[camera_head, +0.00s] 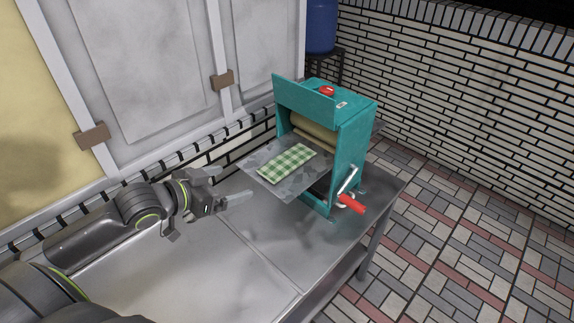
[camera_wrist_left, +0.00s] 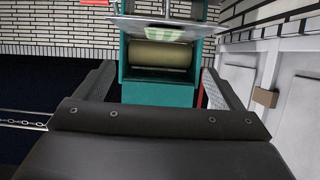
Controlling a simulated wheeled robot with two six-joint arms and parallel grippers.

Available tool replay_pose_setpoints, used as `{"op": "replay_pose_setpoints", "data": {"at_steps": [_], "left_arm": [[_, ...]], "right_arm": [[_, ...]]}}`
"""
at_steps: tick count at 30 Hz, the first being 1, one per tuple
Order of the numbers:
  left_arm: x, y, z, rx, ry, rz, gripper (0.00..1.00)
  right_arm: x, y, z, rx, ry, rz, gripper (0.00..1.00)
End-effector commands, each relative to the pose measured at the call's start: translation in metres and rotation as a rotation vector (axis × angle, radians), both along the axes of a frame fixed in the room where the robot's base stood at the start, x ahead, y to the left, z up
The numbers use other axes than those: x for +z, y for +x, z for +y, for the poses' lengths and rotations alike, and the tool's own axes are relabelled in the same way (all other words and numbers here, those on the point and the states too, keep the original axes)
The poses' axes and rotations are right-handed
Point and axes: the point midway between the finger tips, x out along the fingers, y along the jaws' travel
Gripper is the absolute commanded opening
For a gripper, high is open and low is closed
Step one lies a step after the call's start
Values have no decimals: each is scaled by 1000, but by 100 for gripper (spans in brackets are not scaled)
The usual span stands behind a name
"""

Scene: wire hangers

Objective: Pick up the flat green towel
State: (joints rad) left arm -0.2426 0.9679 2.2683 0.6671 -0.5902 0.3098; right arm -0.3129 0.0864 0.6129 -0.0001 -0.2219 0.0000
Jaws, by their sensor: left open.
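The flat green and white checked towel (camera_head: 287,163) lies on the grey metal feed plate (camera_head: 262,182) of a teal roller machine (camera_head: 352,150). My left gripper (camera_head: 236,184) is open and empty, to the left of the plate and apart from the towel. In the left wrist view its two fingers stand spread on both sides of the machine's front (camera_wrist_left: 160,92). There the plate (camera_wrist_left: 140,28) shows at the top, and only a small green patch shows near it. My right gripper is not in view.
The machine stands on a metal table (camera_head: 235,265) with free room at the front left. A crank with a red handle (camera_head: 352,204) sticks out at the machine's right. A panelled wall (camera_head: 130,75) runs close behind my left arm. A blue container (camera_head: 320,28) stands behind.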

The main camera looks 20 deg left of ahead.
Motion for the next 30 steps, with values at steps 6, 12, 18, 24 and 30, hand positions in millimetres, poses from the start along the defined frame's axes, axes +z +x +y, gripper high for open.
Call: {"op": "replay_pose_setpoints", "data": {"at_steps": [6,12,18,24,30], "left_arm": [[-10,26,-10,-1,-7,-4,89],[-20,48,-18,-1,-6,-2,89],[-27,66,-23,-1,-3,-1,89],[-32,73,-25,-1,-2,1,89],[-43,95,-29,0,-5,1,89]], "right_arm": [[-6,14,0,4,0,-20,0],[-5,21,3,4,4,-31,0],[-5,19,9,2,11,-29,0],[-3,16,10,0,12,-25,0],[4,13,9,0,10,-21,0]]}}
